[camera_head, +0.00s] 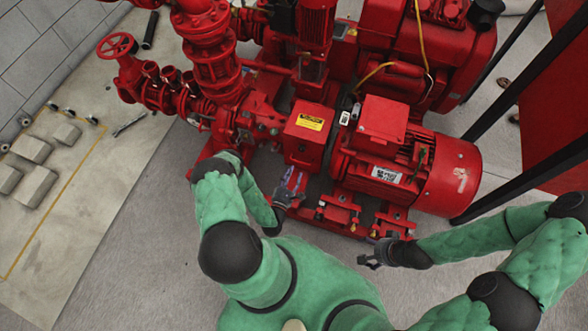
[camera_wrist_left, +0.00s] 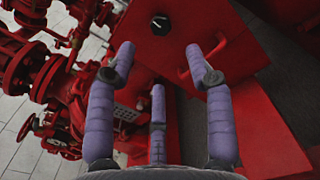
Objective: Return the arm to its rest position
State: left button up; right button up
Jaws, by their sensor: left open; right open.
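My left gripper (camera_head: 292,184) is in front of the red pumpset, just below the red box with a yellow label (camera_head: 304,132). In the left wrist view my left gripper (camera_wrist_left: 160,65) has its purple fingers spread apart with nothing between them. Beyond the fingers is a red panel with a black knob (camera_wrist_left: 160,24) and a red handle (camera_wrist_left: 205,62). My left arm (camera_head: 235,225) is bent at the elbow. My right gripper (camera_head: 372,257) is open and empty, near the lower right edge of the pumpset base.
The red motor (camera_head: 405,160) stands right of the box. Red pipes with a handwheel (camera_head: 117,46) rise at the upper left. Black posts (camera_head: 525,75) and a red panel stand at the right.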

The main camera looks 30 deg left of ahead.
dwell(0.6)
pick_arm(q)
jog(key=w+d+r+m+g+h, duration=0.1)
jog(key=d+r+m+g+h, duration=0.2)
jog(key=d+h, duration=0.5)
jog(key=d+r+m+g+h, duration=0.1)
jog(key=d+r+m+h, duration=0.25)
jog(key=d+h, duration=0.45)
jog(key=s+d+r+m+g+h+p, duration=0.1)
jog(key=s+d+r+m+g+h, duration=0.1)
jog(key=s+d+m+g, duration=0.6)
jog(key=s+r+m+g+y+p, duration=0.1)
jog(key=s+m+g+y, duration=0.1)
jog(key=s+m+g, duration=0.4)
jog(key=s+r+m+g+y, duration=0.2)
jog(key=s+m+g+y, duration=0.15)
jog(key=s, duration=0.45)
jog(key=w+a+r+m+t+y+p, duration=0.1)
jog(key=w+a+r+m+t+y, duration=0.3)
jog(key=w+m, duration=0.3)
jog(key=shift+w+r+m, duration=0.2)
jog(key=shift+r+m, duration=0.1)
jog(key=shift+r, duration=0.05)
jog(key=shift+y, duration=0.25)
